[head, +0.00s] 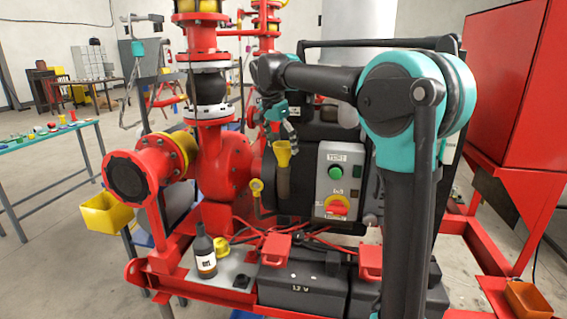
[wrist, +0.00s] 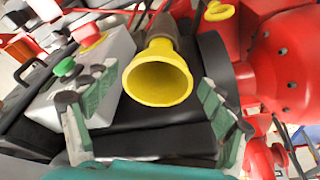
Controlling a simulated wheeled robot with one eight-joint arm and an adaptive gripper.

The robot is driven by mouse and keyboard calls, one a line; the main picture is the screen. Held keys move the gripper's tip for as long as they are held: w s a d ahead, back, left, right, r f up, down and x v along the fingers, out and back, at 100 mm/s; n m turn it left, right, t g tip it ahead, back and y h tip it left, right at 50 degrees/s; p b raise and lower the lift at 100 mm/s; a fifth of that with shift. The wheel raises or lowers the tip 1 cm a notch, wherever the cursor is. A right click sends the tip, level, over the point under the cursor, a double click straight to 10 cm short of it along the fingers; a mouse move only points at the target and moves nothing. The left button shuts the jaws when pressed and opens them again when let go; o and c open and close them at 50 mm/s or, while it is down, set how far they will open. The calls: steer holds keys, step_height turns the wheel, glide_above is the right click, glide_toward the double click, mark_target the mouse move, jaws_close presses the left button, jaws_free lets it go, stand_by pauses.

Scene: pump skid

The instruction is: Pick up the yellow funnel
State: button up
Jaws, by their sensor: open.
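The yellow funnel (head: 283,151) sits mouth up in the top of a brown upright tube (head: 283,182), beside the grey control box. In the wrist view the funnel (wrist: 158,77) shows its wide round mouth toward the camera, between my two fingers. My gripper (wrist: 155,112) is open, one finger on each side of the funnel, with clear gaps and no contact seen. In the head view my gripper (head: 284,132) is just above the funnel, pointing down.
The grey control box (head: 335,180) with a green button and red knob stands close to the right of the funnel. Red pump piping (head: 225,165) is to the left. Below are a dark bottle (head: 204,252) and black batteries (head: 303,285) with red clamps.

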steer(key=shift+x, duration=2.2)
steer(key=shift+d, duration=0.2)
steer(key=c, duration=1.4)
